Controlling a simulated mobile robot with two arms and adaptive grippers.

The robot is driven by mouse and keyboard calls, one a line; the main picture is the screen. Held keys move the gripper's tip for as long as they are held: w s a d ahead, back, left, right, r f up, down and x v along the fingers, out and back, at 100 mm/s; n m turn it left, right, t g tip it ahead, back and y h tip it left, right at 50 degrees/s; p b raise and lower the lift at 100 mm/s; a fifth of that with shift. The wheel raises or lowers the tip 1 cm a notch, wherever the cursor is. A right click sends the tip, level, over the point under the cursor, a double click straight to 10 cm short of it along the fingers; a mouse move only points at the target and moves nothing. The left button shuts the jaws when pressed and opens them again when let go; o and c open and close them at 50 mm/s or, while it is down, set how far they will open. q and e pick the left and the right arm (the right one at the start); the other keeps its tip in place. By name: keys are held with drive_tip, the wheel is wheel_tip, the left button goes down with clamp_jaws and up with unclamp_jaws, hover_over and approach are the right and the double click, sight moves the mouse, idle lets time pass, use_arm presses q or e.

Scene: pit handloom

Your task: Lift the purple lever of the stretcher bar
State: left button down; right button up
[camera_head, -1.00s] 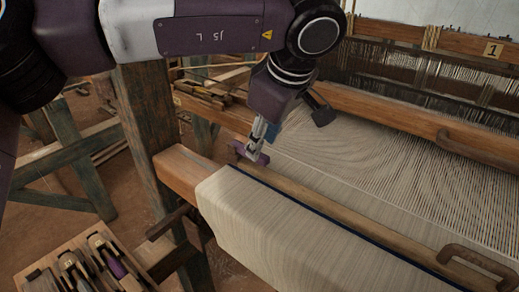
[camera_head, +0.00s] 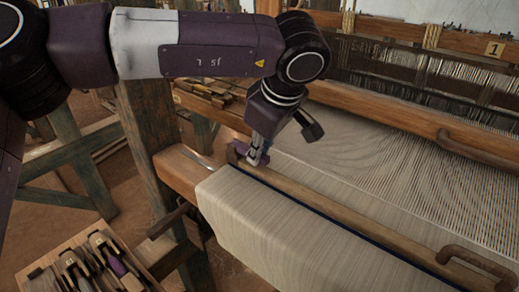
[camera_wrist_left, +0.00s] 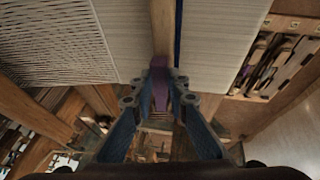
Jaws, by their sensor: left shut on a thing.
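The stretcher bar (camera_head: 340,207) is a long wooden bar lying across the woven cloth (camera_head: 270,225), near the front beam. Its purple lever (camera_head: 242,147) is at the bar's left end in the head view, partly covered by my gripper. My left gripper (camera_head: 256,158) points down at that end, with its fingers closed on the lever. In the left wrist view, the purple lever (camera_wrist_left: 160,92) sits between the two fingertips (camera_wrist_left: 159,98), in line with the wooden bar (camera_wrist_left: 163,30). My right gripper is in neither view.
The front beam (camera_head: 180,172) and an upright post (camera_head: 150,120) stand at the left end of the cloth. A wooden tool box (camera_head: 155,284) is at the lower left. A curved wooden handle (camera_head: 475,262) is at the lower right. Warp threads (camera_head: 400,150) spread behind the bar.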

sight(239, 145)
use_arm(q)
drive_tip(key=shift+r, duration=0.2)
drive_tip(key=r+g+h+p, duration=0.1)
drive_tip(key=a+r+g+h+p, duration=0.1)
drive_tip(key=p, duration=0.1)
drive_tip(key=shift+w+h, duration=0.3)
drive_tip(key=shift+w, duration=0.05)
drive_tip(key=r+g+h+p, duration=0.1)
drive_tip(key=h, duration=0.1)
drive_tip(key=w+a+r+g+h+p, duration=0.1)
drive_tip(key=p, duration=0.1)
drive_tip(key=shift+w+a+r+n+g+h, duration=0.1)
drive_tip(key=shift+a+n+g+h, duration=0.2)
drive_tip(key=shift+n+h, duration=0.1)
drive_tip(key=shift+w+a+r+g+h+p, duration=0.25)
drive_tip(key=shift+w+a+g+h+p, duration=0.25)
drive_tip(key=shift+h+p, duration=0.35)
drive_tip(key=shift+w+a+r+g+h, duration=0.2)
drive_tip(key=shift+w+a+g+h, duration=0.1)
drive_tip(key=shift+a+g+h, duration=0.45)
drive_tip(key=shift+d, duration=0.15)
drive_tip(key=c, duration=1.9)
unclamp_jaws()
